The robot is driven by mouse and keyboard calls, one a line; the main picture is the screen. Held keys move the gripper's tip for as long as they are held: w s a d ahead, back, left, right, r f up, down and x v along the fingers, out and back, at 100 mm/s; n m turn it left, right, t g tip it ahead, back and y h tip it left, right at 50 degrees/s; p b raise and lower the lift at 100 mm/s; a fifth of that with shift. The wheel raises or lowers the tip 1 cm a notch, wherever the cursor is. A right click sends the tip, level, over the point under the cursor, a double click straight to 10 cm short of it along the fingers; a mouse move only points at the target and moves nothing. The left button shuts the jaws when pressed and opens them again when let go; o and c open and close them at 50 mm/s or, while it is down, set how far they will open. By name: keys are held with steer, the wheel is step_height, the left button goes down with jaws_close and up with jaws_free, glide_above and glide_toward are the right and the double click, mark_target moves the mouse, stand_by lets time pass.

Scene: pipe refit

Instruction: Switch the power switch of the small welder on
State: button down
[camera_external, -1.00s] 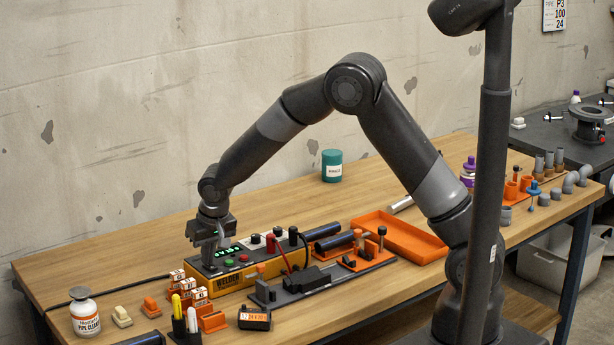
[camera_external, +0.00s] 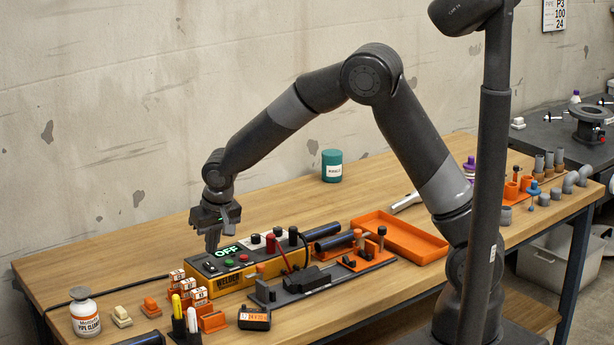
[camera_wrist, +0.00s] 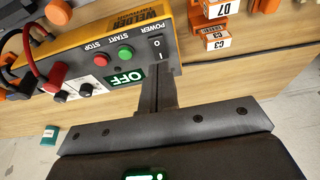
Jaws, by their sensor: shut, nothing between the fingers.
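The small welder (camera_external: 262,270) is a yellow box with a dark sloped control panel, on the wooden bench. Its display (camera_external: 227,250) reads OFF in green, also in the wrist view (camera_wrist: 123,78). The black power switch (camera_wrist: 157,47), marked I and 0, sits at the panel's end beside the green START button (camera_wrist: 125,53) and red STOP button (camera_wrist: 101,59). My gripper (camera_external: 212,250) is shut and empty, pointing down over the switch end of the panel. In the wrist view its fingertips (camera_wrist: 158,78) are close to the switch; I cannot tell whether they touch the panel.
Orange-and-white labelled blocks (camera_external: 199,296) stand in front of the switch end. A red cable and black knobs are farther along the panel. An orange tray (camera_external: 400,238) lies to the right, a teal can (camera_external: 332,166) behind. The bench left of the welder is mostly clear.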

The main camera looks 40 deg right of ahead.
mark_target(207, 263)
steer(key=v, duration=0.9)
steer(key=shift+s+r, duration=0.3)
steer(key=shift+s, duration=0.1)
steer(key=shift+w+r+t, duration=0.15)
steer(key=shift+w+t, duration=0.15)
steer(key=shift+w, duration=0.5)
steer(key=x, duration=1.3)
steer(key=shift+s+f, duration=0.25)
steer(key=shift+f, duration=0.3)
